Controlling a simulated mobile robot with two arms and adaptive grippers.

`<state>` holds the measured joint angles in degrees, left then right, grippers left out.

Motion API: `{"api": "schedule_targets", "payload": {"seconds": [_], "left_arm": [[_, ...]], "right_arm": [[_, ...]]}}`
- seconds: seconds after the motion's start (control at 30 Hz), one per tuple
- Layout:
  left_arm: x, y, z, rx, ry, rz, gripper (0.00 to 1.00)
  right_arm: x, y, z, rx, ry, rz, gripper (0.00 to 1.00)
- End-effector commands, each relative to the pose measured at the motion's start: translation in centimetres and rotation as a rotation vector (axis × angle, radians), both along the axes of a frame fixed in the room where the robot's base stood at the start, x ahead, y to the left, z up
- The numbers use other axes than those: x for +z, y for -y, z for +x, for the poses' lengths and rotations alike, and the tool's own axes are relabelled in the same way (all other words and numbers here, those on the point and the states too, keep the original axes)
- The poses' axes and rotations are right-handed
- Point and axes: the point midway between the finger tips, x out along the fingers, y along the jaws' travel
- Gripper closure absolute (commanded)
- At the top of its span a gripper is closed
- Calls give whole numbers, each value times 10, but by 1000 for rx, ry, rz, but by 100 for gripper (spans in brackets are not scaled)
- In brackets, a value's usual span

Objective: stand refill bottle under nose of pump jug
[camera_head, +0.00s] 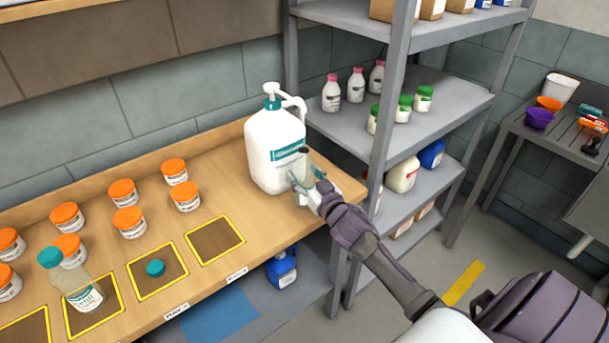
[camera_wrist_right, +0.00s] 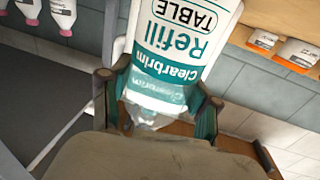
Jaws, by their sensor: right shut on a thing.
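The white pump jug (camera_head: 272,160) with a teal label and pump top stands at the right end of the wooden counter. Its nose (camera_head: 295,103) points right. My right gripper (camera_head: 305,180) is beside the jug's right front side, below the nose. It is shut on a clear refill bottle (camera_wrist_right: 160,92), which shows between the fingers (camera_wrist_right: 155,95) in the right wrist view, in front of the jug's label (camera_wrist_right: 185,40). In the head view the fingers mostly hide this bottle. I cannot tell whether its base touches the counter. My left gripper is not in view.
A second clear bottle (camera_head: 82,290) with a teal cap stands on a yellow-edged square. A loose teal cap (camera_head: 155,268) lies on another square. Several orange-lidded jars (camera_head: 130,222) stand behind. A grey shelf (camera_head: 390,100) rises close to the right.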

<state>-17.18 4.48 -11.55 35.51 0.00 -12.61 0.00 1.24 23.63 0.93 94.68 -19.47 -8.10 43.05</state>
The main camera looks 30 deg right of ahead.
Motion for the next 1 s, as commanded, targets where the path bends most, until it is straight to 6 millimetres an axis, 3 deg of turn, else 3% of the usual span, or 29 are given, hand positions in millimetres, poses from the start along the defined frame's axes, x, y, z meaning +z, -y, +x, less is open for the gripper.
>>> {"api": "schedule_targets", "payload": {"seconds": [0.03,0.07,0.2,0.63,1.0], "left_arm": [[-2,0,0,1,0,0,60],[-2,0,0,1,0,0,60],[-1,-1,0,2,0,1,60],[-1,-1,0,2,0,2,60],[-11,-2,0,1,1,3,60]], "right_arm": [[-3,0,0,0,0,1,73],[-3,0,0,-1,-1,0,37],[-2,0,0,0,-1,0,14],[-1,0,-6,0,-2,1,14],[-3,-6,-78,0,-3,2,14]]}}
